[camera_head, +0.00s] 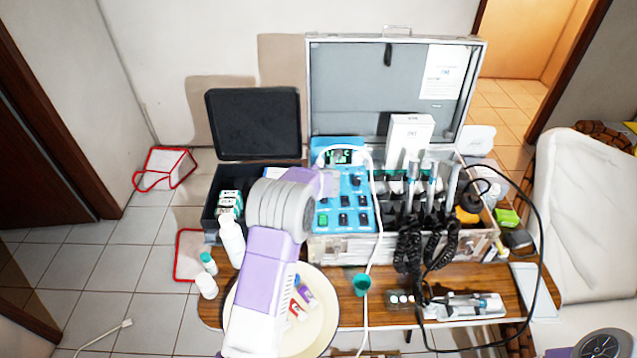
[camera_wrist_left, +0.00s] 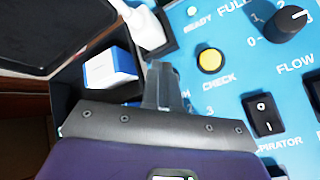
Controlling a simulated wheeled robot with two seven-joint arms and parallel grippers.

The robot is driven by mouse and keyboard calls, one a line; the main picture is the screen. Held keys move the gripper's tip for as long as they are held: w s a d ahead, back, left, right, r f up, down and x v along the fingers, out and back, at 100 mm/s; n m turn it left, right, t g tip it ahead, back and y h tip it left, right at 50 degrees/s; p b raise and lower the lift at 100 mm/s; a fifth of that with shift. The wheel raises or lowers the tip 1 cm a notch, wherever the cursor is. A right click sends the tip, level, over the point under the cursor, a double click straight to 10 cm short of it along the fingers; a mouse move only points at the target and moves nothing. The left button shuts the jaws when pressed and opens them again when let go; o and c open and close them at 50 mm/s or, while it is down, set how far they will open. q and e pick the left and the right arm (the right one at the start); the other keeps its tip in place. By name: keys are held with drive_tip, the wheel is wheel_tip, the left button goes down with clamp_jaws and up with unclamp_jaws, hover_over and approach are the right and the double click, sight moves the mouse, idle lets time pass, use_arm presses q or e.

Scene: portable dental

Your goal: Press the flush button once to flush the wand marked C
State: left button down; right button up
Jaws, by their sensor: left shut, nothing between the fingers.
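The blue control panel (camera_head: 345,205) stands in the left part of the open case, with dark knobs, switches and a lit display. In the left wrist view, a yellow round button (camera_wrist_left: 209,60) sits on the panel near the word CHECK. Another label ending in H is partly hidden by my fingers. My left gripper (camera_wrist_left: 165,72) is shut and empty, its tips over the panel's left edge beside the yellow button; contact cannot be told. In the head view my arm hides the fingertips. Several wands (camera_head: 431,180) stand in the case's right part; their letters are unreadable. My right gripper is out of view.
A black box with an open lid (camera_head: 252,122) stands left of the panel. A white cable (camera_head: 373,240) hangs over the panel front. Black coiled cords (camera_head: 408,245) hang at the right. White bottles (camera_head: 232,240) and a round cream tray (camera_head: 328,330) stand in front.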

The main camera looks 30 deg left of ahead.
use_arm(q)
drive_tip(key=shift+r+p, duration=0.7)
drive_tip(key=shift+r, duration=0.1)
wheel_tip(320, 180, up, 5)
drive_tip(key=p, duration=0.4)
drive_tip(key=shift+s+d, duration=0.1)
drive_tip(key=shift+s, duration=0.05)
drive_tip(key=shift+p, duration=0.3)
